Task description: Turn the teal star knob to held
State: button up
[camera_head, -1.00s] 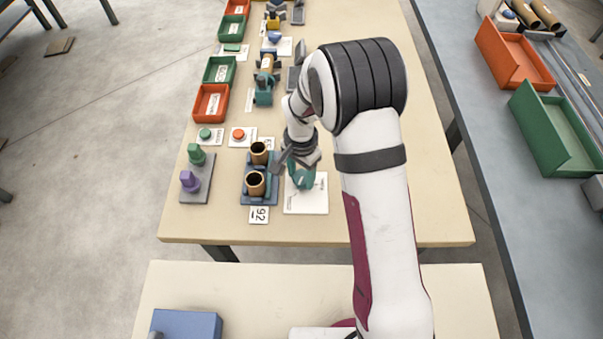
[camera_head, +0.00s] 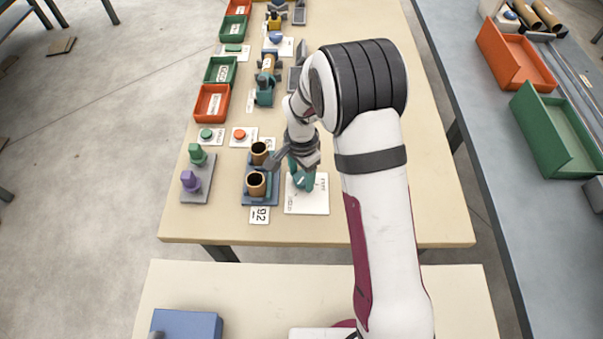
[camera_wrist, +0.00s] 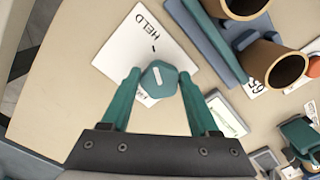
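The teal star knob (camera_wrist: 158,79) stands on a white card (camera_wrist: 118,52) and has a white line on its top. The card reads HELD, with a short tick between that word and the knob. The knob's white line points roughly toward this tick. A second label is mostly hidden beside the knob. My gripper (camera_wrist: 160,77) has teal fingers, one on each side of the knob, closed around it. In the head view my gripper (camera_head: 300,180) is low over the white card (camera_head: 312,205), and its fingers hide most of the knob.
A blue holder with two brown tubes (camera_head: 257,184) stands close at the left of the card. A grey base with green and purple knobs (camera_head: 190,181) lies farther left. Bare table is in front of the card.

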aim_at(302, 178)
jog(key=o, duration=0.3)
jog(key=shift+r, duration=0.1)
notch_tip(302, 178, up, 16)
jog(key=shift+f, duration=0.2)
